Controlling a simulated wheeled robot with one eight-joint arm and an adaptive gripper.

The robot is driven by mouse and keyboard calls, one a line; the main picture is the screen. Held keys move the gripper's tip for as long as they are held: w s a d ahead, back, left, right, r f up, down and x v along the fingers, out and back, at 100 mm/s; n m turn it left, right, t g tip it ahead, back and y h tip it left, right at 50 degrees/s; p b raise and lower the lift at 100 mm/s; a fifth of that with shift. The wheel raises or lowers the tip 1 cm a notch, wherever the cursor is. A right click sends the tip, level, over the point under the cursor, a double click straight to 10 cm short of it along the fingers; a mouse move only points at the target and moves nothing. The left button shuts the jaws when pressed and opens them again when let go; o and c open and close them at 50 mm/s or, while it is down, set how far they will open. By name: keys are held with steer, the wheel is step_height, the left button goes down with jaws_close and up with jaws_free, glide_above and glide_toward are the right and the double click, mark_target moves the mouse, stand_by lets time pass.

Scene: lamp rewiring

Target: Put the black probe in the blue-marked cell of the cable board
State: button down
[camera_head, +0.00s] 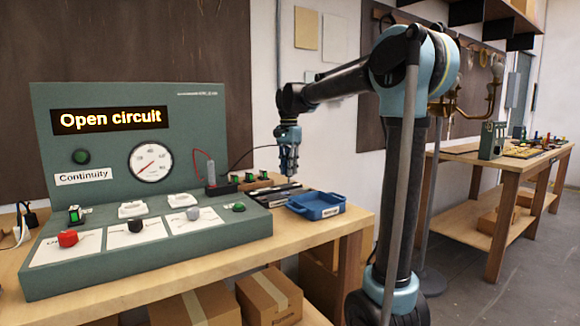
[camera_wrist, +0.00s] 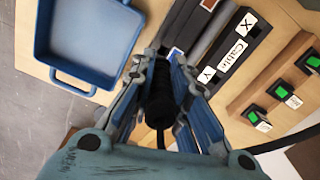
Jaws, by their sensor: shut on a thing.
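My gripper (camera_head: 289,166) points down over the bench, above the cable board (camera_head: 281,196). In the wrist view my gripper (camera_wrist: 166,75) is shut on the black probe (camera_wrist: 160,100), gripping its ribbed handle. The probe's tip end runs away from me toward the board, and its cable trails back between the fingers. The cable board (camera_wrist: 226,65) has long dark cells with white X, Y and Cable labels. A small white-edged, blue-looking mark (camera_wrist: 175,54) shows close beside the probe. Whether the tip touches the board is hidden.
A blue tray (camera_head: 318,207) stands beside the board and also shows in the wrist view (camera_wrist: 95,78). A wooden block with green switches (camera_wrist: 283,90) lies on the other side. The green test panel (camera_head: 150,250) reads "Open circuit". A red probe (camera_head: 210,172) stands by it.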

steer(key=shift+w+a+f, duration=0.1)
steer(key=shift+w, duration=0.25)
steer(key=shift+a+f, duration=0.1)
steer(key=shift+f, duration=0.05)
steer(key=shift+w+f, duration=0.1)
steer(key=shift+f, duration=2.8)
steer(key=shift+f, duration=0.5)
steer(key=c, duration=1.5)
jaws_free()
steer(key=shift+o, duration=0.2)
steer(key=shift+r, duration=0.1)
